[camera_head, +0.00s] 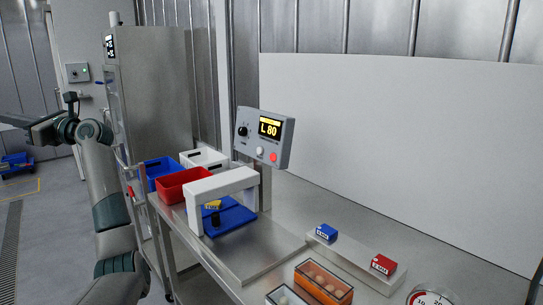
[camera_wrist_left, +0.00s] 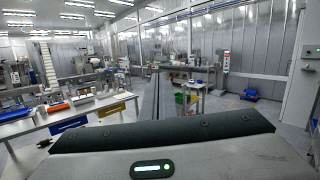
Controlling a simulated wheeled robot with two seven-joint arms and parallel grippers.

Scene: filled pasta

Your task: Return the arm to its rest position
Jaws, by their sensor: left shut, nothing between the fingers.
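My left arm rises along the left edge of the head view, bent at the elbow, with its wrist turned out to the left. My left gripper (camera_head: 20,119) is at the far left, high and away from the bench, and its tip runs close to the picture edge. In the left wrist view the fingers (camera_wrist_left: 156,95) are together, with nothing between them, and point out over the open room. My right gripper is in neither view.
A steel bench (camera_head: 240,262) holds a white frame (camera_head: 222,184) over a blue plate, a control box (camera_head: 264,138) reading "L 80", a red bin (camera_head: 184,185), a blue bin (camera_head: 160,170) and an orange box (camera_head: 323,282). A steel cabinet (camera_head: 155,95) stands behind my arm. Floor at left is mostly clear.

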